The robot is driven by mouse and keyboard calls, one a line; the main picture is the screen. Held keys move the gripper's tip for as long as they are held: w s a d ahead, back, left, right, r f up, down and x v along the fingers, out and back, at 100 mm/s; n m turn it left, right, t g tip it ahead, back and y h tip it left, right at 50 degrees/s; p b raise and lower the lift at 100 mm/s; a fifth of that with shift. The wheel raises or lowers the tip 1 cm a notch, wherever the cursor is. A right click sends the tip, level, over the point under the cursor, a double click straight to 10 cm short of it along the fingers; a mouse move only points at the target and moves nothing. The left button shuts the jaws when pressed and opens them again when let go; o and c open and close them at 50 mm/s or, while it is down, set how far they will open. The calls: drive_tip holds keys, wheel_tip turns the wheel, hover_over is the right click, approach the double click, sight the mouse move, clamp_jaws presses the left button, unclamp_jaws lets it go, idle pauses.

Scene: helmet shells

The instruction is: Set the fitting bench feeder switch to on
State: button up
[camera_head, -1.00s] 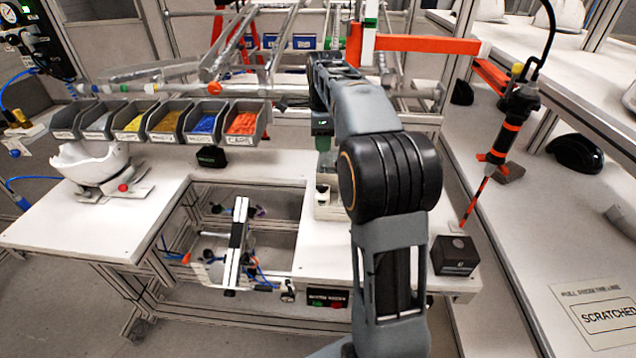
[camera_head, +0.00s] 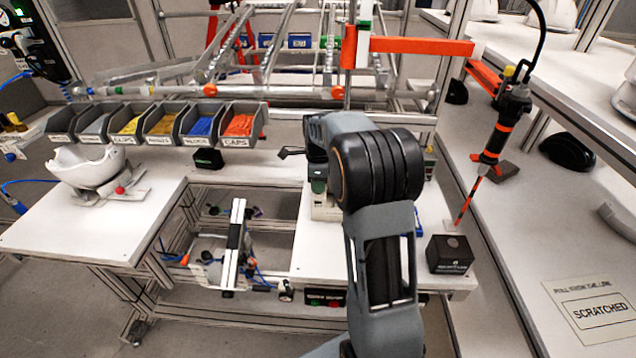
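A small black panel (camera_head: 325,298) with pale lettering and red and green parts sits on the front edge of the white fitting bench (camera_head: 330,262). It looks like the feeder switch panel, but the lettering is too small to read surely and the switch position cannot be told. My gripper (camera_head: 290,152) shows only as a dark tip left of my wrist, above the back of the bench and well away from the panel. The rest of it is hidden by my arm, and its opening cannot be seen.
A row of grey bins (camera_head: 240,142) with coloured parts stands at the back left. A white helmet shell (camera_head: 88,165) rests on a stand at left. A black box (camera_head: 450,254) stands at the right corner, below a hanging orange and black tool (camera_head: 497,132).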

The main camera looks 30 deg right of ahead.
drive_tip(key=shift+f, duration=0.15)
clamp_jaws()
